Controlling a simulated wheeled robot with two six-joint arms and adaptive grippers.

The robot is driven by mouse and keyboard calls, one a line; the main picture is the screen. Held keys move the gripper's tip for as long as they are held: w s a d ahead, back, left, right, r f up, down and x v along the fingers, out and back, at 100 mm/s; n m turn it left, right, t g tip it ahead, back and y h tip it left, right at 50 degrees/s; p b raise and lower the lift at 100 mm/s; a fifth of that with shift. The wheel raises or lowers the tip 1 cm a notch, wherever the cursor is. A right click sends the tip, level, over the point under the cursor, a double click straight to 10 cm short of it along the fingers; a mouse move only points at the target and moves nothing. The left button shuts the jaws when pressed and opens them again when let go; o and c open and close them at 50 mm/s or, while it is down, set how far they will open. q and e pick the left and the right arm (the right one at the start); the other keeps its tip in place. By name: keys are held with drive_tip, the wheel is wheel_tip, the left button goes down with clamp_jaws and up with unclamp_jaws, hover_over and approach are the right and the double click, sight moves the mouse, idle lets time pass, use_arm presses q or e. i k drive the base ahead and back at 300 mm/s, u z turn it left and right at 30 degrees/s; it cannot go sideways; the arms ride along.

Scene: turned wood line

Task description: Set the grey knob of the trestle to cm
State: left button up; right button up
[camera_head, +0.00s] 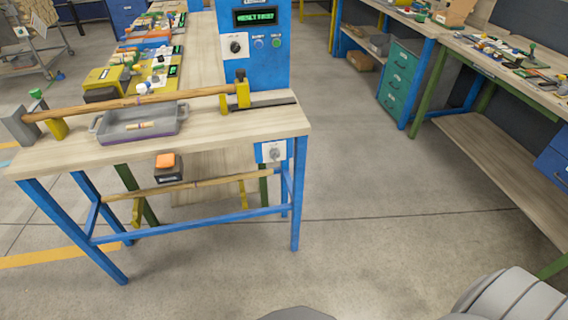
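The trestle is a wooden-topped bench (225,127) with blue legs, left of the middle. A small white plate with a grey knob (274,153) is fixed below its top, at the right front corner by a blue leg. The knob's marks are too small to read, so I cannot tell its setting. Neither of my grippers is in view.
A blue panel (277,72) with a green-lit display, a black knob (235,47) and buttons rises behind the bench top. A grey tray (112,131) and a long wooden rod (180,96) are on the bench. Floor (370,220) is clear to the right.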

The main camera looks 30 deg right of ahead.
sight(275, 153)
drive_tip(key=z, duration=0.55)
drive_tip(key=k, duration=1.2)
drive_tip(key=z, duration=1.2)
drive_tip(key=i, duration=2.05)
drive_tip(key=u, duration=0.65)
